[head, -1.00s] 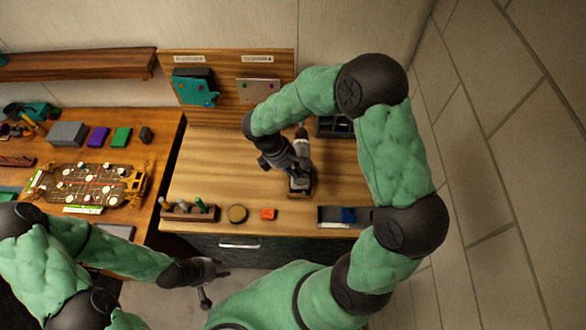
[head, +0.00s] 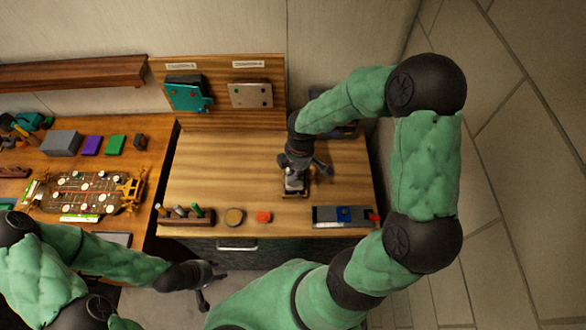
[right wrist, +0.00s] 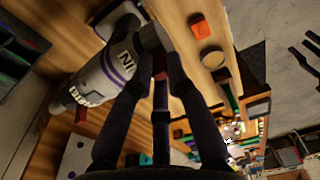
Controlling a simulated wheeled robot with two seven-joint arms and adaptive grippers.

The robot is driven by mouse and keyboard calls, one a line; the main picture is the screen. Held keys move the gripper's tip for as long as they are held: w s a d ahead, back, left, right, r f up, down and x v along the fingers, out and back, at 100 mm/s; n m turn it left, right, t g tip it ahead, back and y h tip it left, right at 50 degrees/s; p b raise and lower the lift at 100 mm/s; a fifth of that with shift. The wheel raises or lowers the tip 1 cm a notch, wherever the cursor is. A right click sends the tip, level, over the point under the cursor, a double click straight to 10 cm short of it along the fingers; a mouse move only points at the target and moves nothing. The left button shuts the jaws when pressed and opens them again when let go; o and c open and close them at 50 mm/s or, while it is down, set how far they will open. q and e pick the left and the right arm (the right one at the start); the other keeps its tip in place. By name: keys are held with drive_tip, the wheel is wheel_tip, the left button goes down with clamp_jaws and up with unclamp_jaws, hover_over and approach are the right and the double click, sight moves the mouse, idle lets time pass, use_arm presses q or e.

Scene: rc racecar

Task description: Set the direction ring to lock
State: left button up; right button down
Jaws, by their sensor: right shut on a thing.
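A grey power tool (right wrist: 103,72) with a purple stripe and dark lettering fills the upper left of the right wrist view. In the head view its grey end (head: 294,184) shows at a small stand on the wooden bench. My right gripper (right wrist: 158,55) has its fingers closed together at the tool's grey end part; the fingers hide the exact contact. In the head view the right gripper (head: 297,166) covers most of the tool. I cannot make out the direction ring or its marks. My left gripper (head: 212,286) is away from the tool, its fingers spread and empty.
A car chassis (head: 90,194) lies on the left bench. The bench middle is clear.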

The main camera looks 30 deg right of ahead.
sight(302, 177)
drive_tip(key=shift+s+d+y, duration=0.1)
drive_tip(key=shift+d+y, duration=0.1)
drive_tip(key=shift+y, duration=0.1)
drive_tip(key=shift+p, duration=0.3)
drive_tip(key=c, duration=1.2)
unclamp_jaws()
drive_tip(key=shift+c, duration=0.2)
drive_tip(key=shift+r, duration=0.1)
wheel_tip(302, 177, up, 12)
drive_tip(key=d, duration=0.1)
drive_tip(key=shift+s+d, duration=0.2)
drive_tip(key=shift+s, duration=0.2)
drive_tip(key=shift+f, duration=0.2)
